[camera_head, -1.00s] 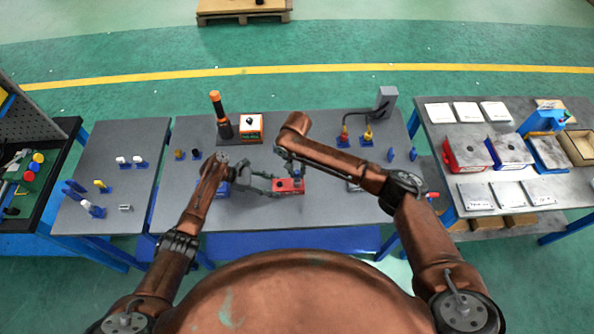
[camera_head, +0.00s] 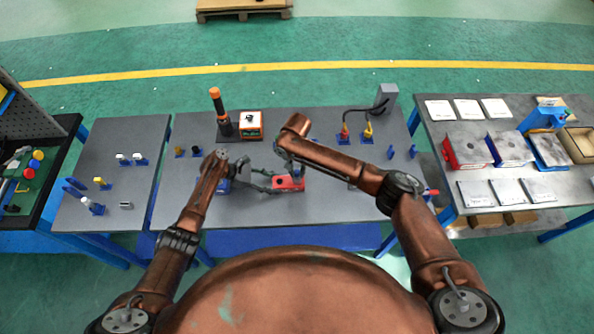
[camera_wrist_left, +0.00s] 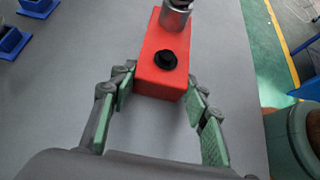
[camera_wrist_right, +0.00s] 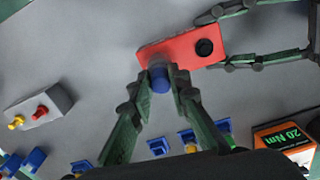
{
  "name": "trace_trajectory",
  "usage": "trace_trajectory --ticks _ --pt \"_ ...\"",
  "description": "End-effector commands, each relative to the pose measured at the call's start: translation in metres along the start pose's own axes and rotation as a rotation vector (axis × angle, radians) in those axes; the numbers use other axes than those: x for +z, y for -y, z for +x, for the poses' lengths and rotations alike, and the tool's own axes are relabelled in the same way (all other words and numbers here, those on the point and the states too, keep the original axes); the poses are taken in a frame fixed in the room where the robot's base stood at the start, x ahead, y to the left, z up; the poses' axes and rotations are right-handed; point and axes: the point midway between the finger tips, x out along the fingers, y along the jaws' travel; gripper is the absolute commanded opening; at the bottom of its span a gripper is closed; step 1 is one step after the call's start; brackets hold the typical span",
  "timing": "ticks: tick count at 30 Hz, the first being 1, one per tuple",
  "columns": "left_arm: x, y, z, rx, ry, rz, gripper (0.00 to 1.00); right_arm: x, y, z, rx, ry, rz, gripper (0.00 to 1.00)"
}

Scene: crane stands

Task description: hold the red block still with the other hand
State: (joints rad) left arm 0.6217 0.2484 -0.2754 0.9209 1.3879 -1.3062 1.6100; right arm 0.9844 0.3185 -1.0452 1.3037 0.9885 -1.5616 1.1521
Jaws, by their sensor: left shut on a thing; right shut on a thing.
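The red block (camera_head: 290,184) lies on the middle grey table, with a round black spot on its top. In the left wrist view the red block (camera_wrist_left: 160,75) sits between the fingers of my left gripper (camera_wrist_left: 160,92), shut on its near end. A silver cylinder (camera_wrist_left: 176,15) stands at its far end. In the right wrist view my right gripper (camera_wrist_right: 160,92) is shut on a blue cylindrical part (camera_wrist_right: 160,80) at one end of the red block (camera_wrist_right: 178,49). I cannot tell how deep this part sits in the block.
Behind stand an orange-and-black tool (camera_head: 221,112) and an orange-framed box (camera_head: 250,124). Small blue holders (camera_head: 391,153) stand on the right.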

Motion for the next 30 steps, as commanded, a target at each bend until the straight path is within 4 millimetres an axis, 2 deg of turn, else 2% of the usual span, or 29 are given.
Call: trace_trajectory --ticks 7,8,16,30 --pt "0.0004 -0.0003 -0.0002 0.0 0.001 0.0 0.1 0.0009 -0.0007 0.0068 0.002 0.002 0.001 0.0" --pt "0.0005 -0.0003 -0.0002 0.0 0.001 0.001 0.1 0.0007 -0.0008 0.0064 0.002 0.002 0.001 0.19" --pt "0.0005 -0.0004 -0.0002 0.0 0.001 0.001 0.1 0.0007 -0.0006 0.006 0.001 0.002 0.001 0.37" --pt "0.0005 -0.0004 -0.0002 0.0 0.001 0.0 0.1 0.0004 -0.0004 0.0033 0.001 0.001 0.001 0.37"
